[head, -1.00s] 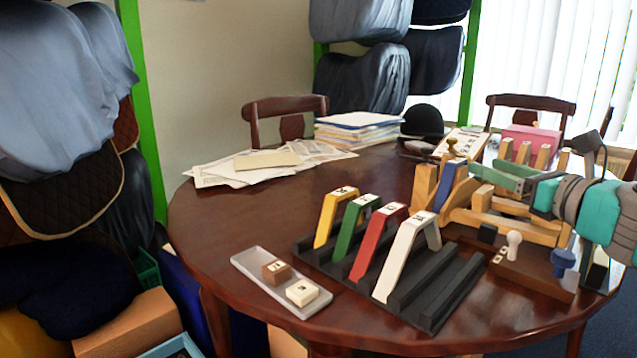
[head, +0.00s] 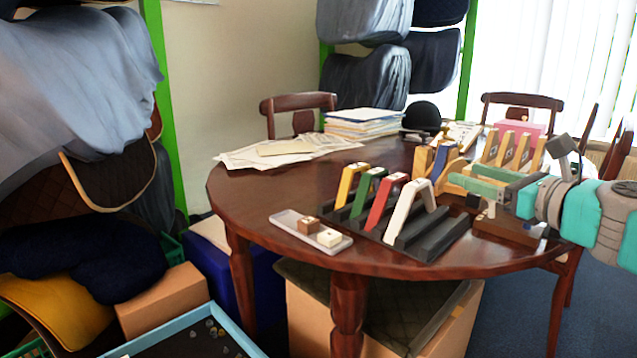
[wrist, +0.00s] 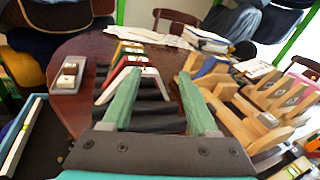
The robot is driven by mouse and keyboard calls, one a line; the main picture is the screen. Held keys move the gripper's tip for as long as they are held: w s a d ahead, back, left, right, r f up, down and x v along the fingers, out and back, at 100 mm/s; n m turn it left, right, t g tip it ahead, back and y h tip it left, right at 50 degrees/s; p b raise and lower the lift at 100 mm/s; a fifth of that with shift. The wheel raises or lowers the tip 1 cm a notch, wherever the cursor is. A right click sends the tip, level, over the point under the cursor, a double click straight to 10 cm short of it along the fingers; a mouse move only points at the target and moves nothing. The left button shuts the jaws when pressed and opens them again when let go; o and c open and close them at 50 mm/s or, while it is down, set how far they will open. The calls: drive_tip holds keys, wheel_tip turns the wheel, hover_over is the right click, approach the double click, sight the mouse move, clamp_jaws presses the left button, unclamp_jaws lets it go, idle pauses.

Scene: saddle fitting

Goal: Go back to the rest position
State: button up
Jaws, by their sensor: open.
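My gripper (head: 463,177) reaches in from the right in the head view, above the right part of the round table (head: 250,215). Its two green fingers stand apart and empty, and they also show in the wrist view (wrist: 157,108). Beyond the fingers, a black slotted rack (head: 430,240) holds yellow (head: 351,183), green (head: 367,190), red (head: 387,200) and white (head: 404,210) angled gauges. A blue gauge (head: 440,161) sits in the wooden fixture behind the gripper. The gripper partly hides this fixture in the head view.
A pale tray (head: 290,222) with a brown block and a cream block lies near the table's front-left edge. Papers (head: 265,152) and a stack of folders (head: 360,123) lie at the back. A black helmet (head: 421,116) sits behind. Boxes and a blue-rimmed bin (head: 235,330) stand on the floor.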

drive_tip(key=a+f+n+g, duration=0.1)
drive_tip(key=a+n, duration=0.1)
drive_tip(key=a, duration=0.1)
drive_tip(key=s+a+f+n+g+y, duration=0.1)
drive_tip(key=a+f+n, duration=0.1)
drive_tip(key=a, duration=0.2)
drive_tip(key=s+a+f+n+g, duration=0.1)
drive_tip(key=a+f+n+g, duration=0.1)
drive_tip(key=a+n, duration=0.1)
drive_tip(key=shift+s+a+f, duration=0.15)
drive_tip(key=shift+s+f, duration=0.1)
drive_tip(key=s+a+f+n+g, duration=0.5)
drive_tip(key=s+a+f+n, duration=0.25)
drive_tip(key=f, duration=0.25)
drive_tip(key=s+f+n+g+h+p, duration=0.1)
drive_tip(key=s+f+n+g+h, duration=0.4)
drive_tip(key=s+f+n, duration=0.55)
drive_tip(key=s+d+f+n+g+h, duration=0.1)
drive_tip(key=s+d+f+n, duration=0.1)
drive_tip(key=s, duration=0.4)
drive_tip(key=s+d+f+n+g+h, duration=0.2)
drive_tip(key=s+d+f, duration=0.1)
drive_tip(key=s, duration=0.3)
drive_tip(key=shift+d+f+g, duration=0.3)
drive_tip(key=shift+d, duration=0.6)
